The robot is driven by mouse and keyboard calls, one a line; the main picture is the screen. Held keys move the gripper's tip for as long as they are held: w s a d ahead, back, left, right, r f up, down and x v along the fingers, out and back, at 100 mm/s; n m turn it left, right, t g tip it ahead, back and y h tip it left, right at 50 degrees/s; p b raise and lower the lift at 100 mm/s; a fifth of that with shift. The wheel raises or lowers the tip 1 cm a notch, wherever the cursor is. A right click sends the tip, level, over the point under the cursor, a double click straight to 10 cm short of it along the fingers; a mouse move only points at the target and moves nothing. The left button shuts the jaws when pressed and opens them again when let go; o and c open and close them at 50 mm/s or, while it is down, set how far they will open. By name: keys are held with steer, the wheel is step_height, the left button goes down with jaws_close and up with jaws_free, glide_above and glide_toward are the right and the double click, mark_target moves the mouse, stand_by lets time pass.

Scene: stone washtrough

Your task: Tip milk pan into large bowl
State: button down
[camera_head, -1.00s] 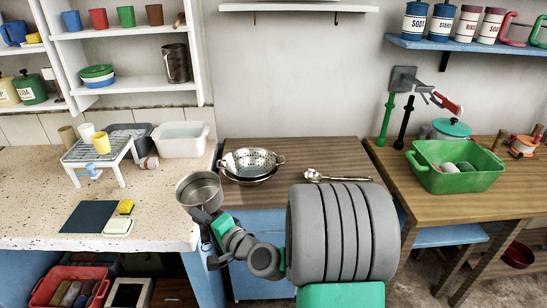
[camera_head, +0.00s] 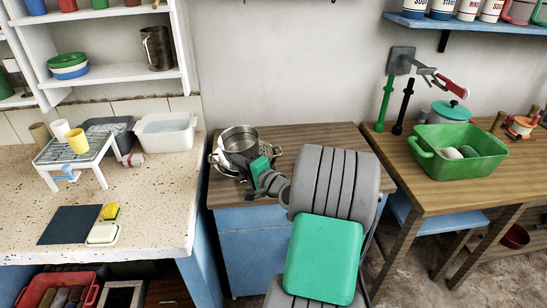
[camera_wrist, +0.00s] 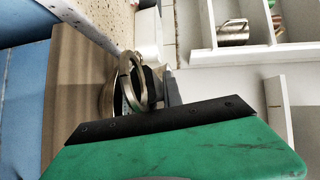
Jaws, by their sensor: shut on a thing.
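The milk pan (camera_head: 239,135), a small steel pot, is held over the back left of the middle wooden counter and looks roughly upright. My gripper (camera_head: 246,161) is shut on its near side and hides its lower part. Right under the pan is a perforated steel colander (camera_head: 276,158), apparently stacked on a round bowl (camera_head: 224,173), perhaps the large bowl; pan and gripper cover most of both. Contact between pan and colander cannot be told. In the wrist view a curved metal rim or loop (camera_wrist: 133,80) shows beyond the gripper.
A stone counter with a wire stand (camera_head: 75,150) and white basin (camera_head: 166,136) is at left. A green tub (camera_head: 457,152) stands on the right table. The middle counter (camera_head: 310,137) has bare wood behind my arm. A shelf unit (camera_head: 125,82) hangs at upper left.

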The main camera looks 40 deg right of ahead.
steer(key=s+d+m+h, duration=0.1)
steer(key=s+d+m, duration=0.2)
steer(key=d, duration=0.9)
steer(key=shift+s+f+h+p, duration=0.15)
steer(key=shift+h+p, duration=0.25)
steer(key=shift+p, duration=0.05)
